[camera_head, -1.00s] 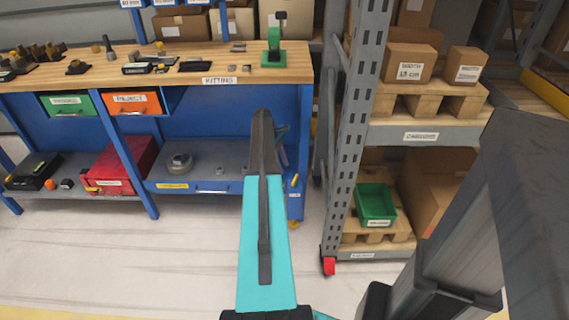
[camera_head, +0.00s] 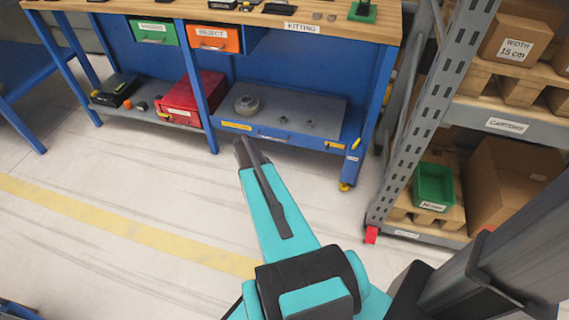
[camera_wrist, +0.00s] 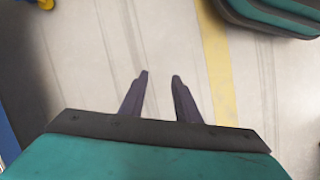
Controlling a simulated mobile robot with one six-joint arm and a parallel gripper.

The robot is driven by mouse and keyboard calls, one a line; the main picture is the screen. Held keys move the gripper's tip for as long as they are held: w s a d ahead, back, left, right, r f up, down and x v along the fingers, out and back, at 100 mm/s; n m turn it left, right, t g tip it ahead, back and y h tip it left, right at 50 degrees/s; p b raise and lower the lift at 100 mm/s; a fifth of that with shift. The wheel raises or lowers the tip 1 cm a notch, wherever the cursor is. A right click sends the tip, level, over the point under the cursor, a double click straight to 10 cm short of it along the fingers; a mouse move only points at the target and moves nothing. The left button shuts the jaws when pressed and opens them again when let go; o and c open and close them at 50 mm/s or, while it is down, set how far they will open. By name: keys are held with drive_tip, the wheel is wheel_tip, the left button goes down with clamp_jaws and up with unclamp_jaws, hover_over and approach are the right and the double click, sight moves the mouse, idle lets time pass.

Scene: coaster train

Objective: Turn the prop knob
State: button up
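No part in view is clearly marked as the prop knob, and I cannot tell which one it is. On the grey lower shelf of the blue workbench stand a round grey part (camera_head: 247,105) and two small knob-like pieces, one (camera_head: 283,121) left of the other (camera_head: 309,124). My gripper (camera_wrist: 161,78) shows in the wrist view with its two dark fingers apart and nothing between them, above bare floor. In the head view my gripper (camera_head: 243,152) appears just below the shelf's front edge, apart from those parts.
The blue workbench (camera_head: 300,62) has a wooden top and a red box (camera_head: 193,98) on its lower shelf. A grey rack (camera_head: 433,110) with cartons and a green bin (camera_head: 434,186) stands at right. The floor (camera_head: 100,170) with a yellow line is clear.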

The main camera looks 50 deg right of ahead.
drive_tip(key=s+a+f, duration=0.2)
drive_tip(key=s+a, duration=0.1)
drive_tip(key=a, duration=0.8)
drive_tip(key=s+a+f, duration=0.2)
drive_tip(key=s+a, duration=0.1)
drive_tip(key=a, duration=0.8)
drive_tip(key=s+a, duration=1.2)
drive_tip(key=a, duration=0.1)
drive_tip(key=shift+a+f+g, duration=0.25)
drive_tip(key=shift+f+g, duration=0.05)
